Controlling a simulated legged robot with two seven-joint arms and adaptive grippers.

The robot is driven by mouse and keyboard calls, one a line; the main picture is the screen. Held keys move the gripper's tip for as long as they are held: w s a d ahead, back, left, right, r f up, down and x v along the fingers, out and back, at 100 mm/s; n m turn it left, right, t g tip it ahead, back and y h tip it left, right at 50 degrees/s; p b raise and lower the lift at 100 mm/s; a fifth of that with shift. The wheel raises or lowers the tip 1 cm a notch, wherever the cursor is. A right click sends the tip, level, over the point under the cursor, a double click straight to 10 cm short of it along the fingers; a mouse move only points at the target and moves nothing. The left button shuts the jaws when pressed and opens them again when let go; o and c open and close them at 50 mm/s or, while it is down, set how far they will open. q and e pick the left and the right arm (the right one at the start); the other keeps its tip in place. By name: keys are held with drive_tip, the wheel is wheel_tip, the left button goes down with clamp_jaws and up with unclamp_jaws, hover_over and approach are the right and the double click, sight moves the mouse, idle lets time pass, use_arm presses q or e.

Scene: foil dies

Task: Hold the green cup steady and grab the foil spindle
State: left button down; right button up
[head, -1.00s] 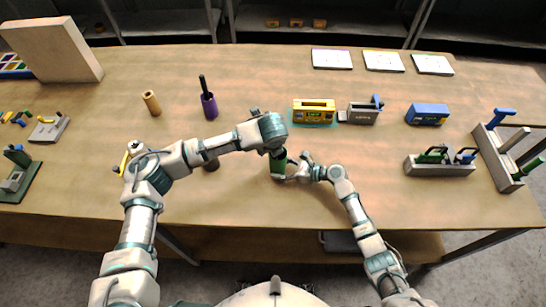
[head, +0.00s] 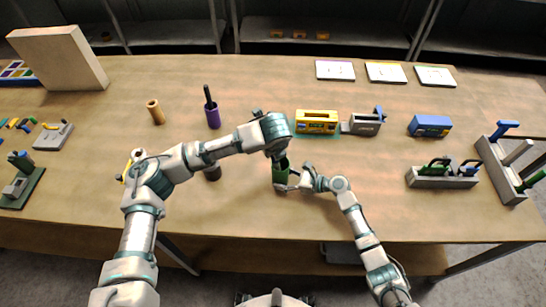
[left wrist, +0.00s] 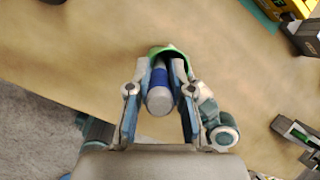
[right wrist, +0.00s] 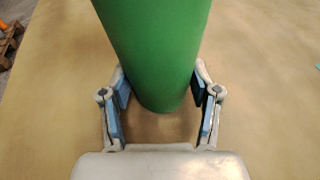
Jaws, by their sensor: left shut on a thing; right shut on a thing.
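The green cup (head: 280,175) stands near the table's front edge in the head view, between my two grippers. My right gripper (head: 292,187) is shut on the cup from the side; in the right wrist view the green wall (right wrist: 155,45) lies between its fingers. My left gripper (head: 277,156) is above the cup mouth. In the left wrist view it is shut on the foil spindle (left wrist: 159,98), which has a grey end and a blue band. The green rim shows just behind the spindle. The spindle's lower part is hidden, so I cannot tell how deep it sits.
A yellow box (head: 317,116) and a grey device (head: 364,124) stand behind the cup. A grey rack (head: 443,178) is to the right. The front table strip is mostly clear.

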use_arm(q)
wheel_tip(320, 180, up, 14)
drive_tip(key=shift+r, duration=0.25)
use_arm(e)
drive_tip(key=o, duration=0.9)
drive_tip(key=shift+o, duration=0.2)
drive_tip(key=shift+d, duration=0.1)
use_arm(q)
drive_tip(key=shift+d, duration=0.1)
use_arm(e)
drive_tip(key=v, duration=1.2)
drive_tip(key=shift+f, duration=0.1)
